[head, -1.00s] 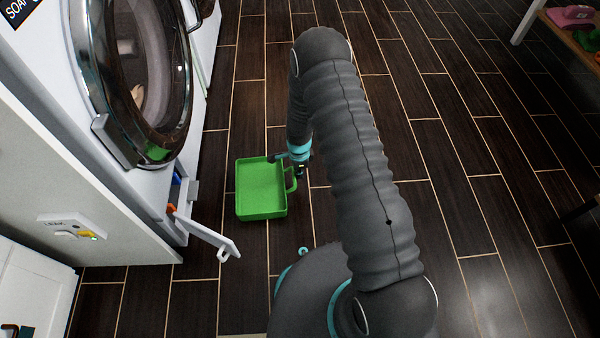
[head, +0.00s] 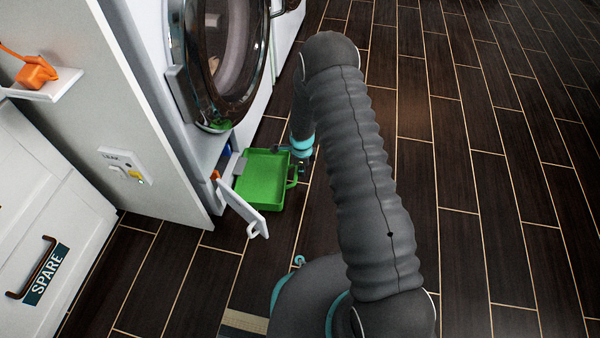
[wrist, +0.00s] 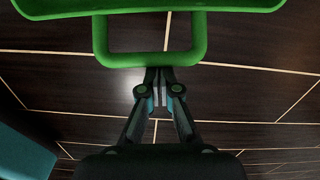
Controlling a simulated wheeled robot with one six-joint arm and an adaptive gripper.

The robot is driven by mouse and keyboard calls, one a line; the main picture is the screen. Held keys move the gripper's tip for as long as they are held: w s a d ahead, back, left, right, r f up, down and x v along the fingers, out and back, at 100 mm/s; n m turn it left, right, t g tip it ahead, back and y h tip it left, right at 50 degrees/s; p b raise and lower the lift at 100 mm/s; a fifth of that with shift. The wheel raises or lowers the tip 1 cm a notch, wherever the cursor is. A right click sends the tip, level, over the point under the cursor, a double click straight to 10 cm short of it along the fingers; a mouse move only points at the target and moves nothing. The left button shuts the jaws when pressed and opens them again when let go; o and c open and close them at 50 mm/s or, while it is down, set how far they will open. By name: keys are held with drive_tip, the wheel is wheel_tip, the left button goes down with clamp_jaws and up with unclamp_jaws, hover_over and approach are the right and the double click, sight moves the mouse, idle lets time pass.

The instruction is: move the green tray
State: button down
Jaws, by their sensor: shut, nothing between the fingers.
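The green tray (head: 264,178) is on the dark floor in front of the washing machine, its handle on the right side. Its left side is close to the machine's small open flap (head: 243,207); I cannot tell if they touch. My gripper (head: 303,170) is at the handle side, partly hidden by my arm. In the wrist view the tray's rim (wrist: 150,7) and handle (wrist: 150,60) fill the top. My shut, empty fingers (wrist: 160,86) meet just below the handle bar in the picture; I cannot tell if they touch it.
The washing machine's round door (head: 222,60) hangs open above the tray. An orange item (head: 36,72) rests on a white ledge. The floor to the right is clear.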

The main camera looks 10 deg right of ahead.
drive_tip(key=d, duration=0.2)
drive_tip(key=s+d, duration=0.1)
drive_tip(key=d, duration=0.1)
drive_tip(key=shift+d+r, duration=0.1)
drive_tip(key=shift+r, duration=0.15)
wheel_tip(320, 180, up, 10)
drive_tip(key=p, duration=0.1)
drive_tip(key=shift+f, duration=0.25)
